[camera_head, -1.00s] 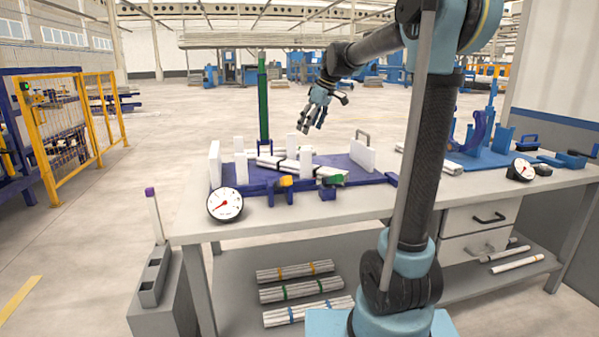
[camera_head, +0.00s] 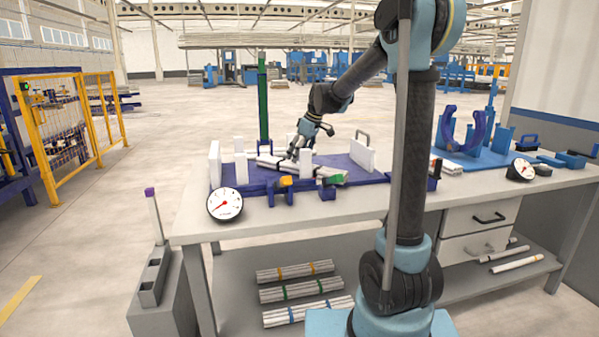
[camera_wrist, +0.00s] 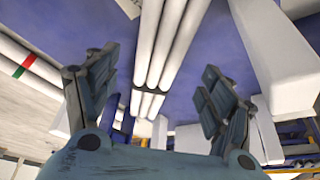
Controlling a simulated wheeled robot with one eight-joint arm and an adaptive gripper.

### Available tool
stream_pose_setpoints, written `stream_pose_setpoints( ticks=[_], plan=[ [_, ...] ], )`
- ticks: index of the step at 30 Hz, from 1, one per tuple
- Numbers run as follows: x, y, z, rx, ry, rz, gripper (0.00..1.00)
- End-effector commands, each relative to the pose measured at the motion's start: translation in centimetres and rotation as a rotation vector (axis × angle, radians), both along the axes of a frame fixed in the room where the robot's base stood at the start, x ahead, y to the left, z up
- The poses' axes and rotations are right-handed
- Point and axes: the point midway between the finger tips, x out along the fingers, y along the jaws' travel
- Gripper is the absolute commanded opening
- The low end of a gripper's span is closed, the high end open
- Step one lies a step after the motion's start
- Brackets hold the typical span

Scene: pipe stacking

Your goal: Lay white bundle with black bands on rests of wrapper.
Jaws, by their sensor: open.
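The white bundle with black bands (camera_head: 268,161) lies on the purple-blue tray (camera_head: 366,177) on the bench, among white upright blocks. In the wrist view its white pipes (camera_wrist: 160,45) run between my two sets of fingers, with a dark band across them. My gripper (camera_head: 299,151) is open, low over the middle of the bundle, fingers pointing down. In the wrist view my gripper (camera_wrist: 148,95) has fingers on both sides of the bundle, apart from each other. The wrapper, with a purple C-shaped ring (camera_head: 479,133) and blue uprights, stands at the right; its rests are partly hidden.
White blocks (camera_head: 304,164) stand close around the bundle. A white plate with a handle (camera_head: 362,155) stands at its right. A gauge (camera_head: 225,204) sits at the front left. Another bundle (camera_head: 449,168) lies near the wrapper, partly behind my arm. Several bundles (camera_head: 300,290) lie on the lower shelf.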

Motion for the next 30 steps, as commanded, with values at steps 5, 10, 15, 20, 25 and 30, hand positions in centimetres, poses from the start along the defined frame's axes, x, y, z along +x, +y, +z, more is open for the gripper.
stream_pose_setpoints(
  ticks=[5,10,15,20,25,30],
  plan=[
    [0.6,0.6,-2.4,0.0,0.0,0.0,0.75],
    [0.9,1.2,-3.9,0.0,0.0,0.0,0.75],
    [1.0,1.3,-4.2,0.0,0.0,0.0,0.75],
    [1.0,1.2,-4.2,0.0,0.0,0.0,0.66],
    [1.0,1.2,-4.2,0.0,0.0,0.0,0.27],
    [0.9,1.2,-4.1,0.0,0.0,0.0,0.11]
  ],
)
